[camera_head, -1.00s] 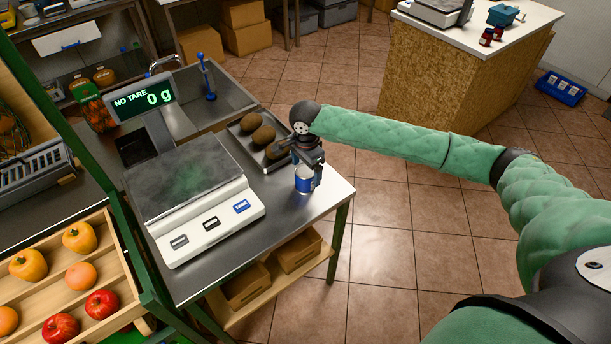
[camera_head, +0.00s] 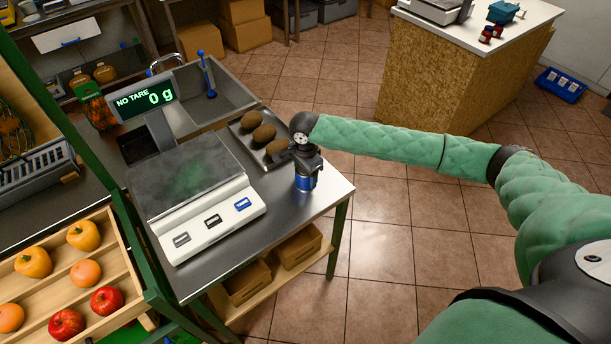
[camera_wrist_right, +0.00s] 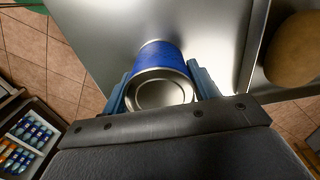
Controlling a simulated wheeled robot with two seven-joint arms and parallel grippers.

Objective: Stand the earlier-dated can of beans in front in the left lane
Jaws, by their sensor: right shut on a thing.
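A blue can with bare metal ends (camera_head: 305,182) stands near the right corner of the steel table, to the right of the scale. My right gripper (camera_head: 307,172) is above and around it. In the right wrist view the blue can (camera_wrist_right: 161,62) sits between the two fingers of my right gripper (camera_wrist_right: 160,90), which are shut on it. Its metal end faces the camera. No date on it can be read. The lanes and any other can of beans are not in view. My left gripper is not in view.
A scale (camera_head: 200,205) reading 0 g fills the table's middle. A tray (camera_head: 243,128) of brown round things lies behind the can, also at right in the wrist view. A sloped wooden fruit crate (camera_head: 125,262) stands at left. The table's right edge is close to the can.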

